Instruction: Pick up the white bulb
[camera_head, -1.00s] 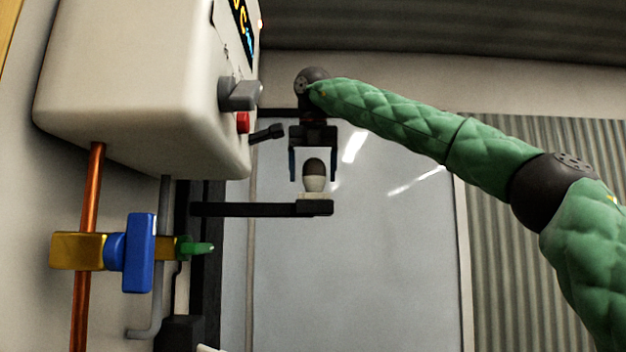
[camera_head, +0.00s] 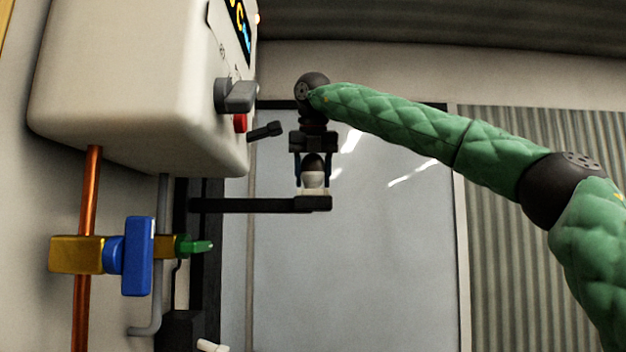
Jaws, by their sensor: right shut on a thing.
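The white bulb (camera_head: 313,180) has a dark top and a white lower part. It stands upright on a light base at the end of a black horizontal arm (camera_head: 250,205). My right gripper (camera_head: 312,182) points down over the bulb from above, with one finger on each side, and is shut on it. The bulb still sits at its base. My left gripper is not in view.
A cream box (camera_head: 130,80) with a grey knob (camera_head: 238,96) and a red button (camera_head: 240,123) is at the upper left. Below it are a copper pipe (camera_head: 88,200) and a blue valve handle (camera_head: 138,256). Free room lies right of the bulb.

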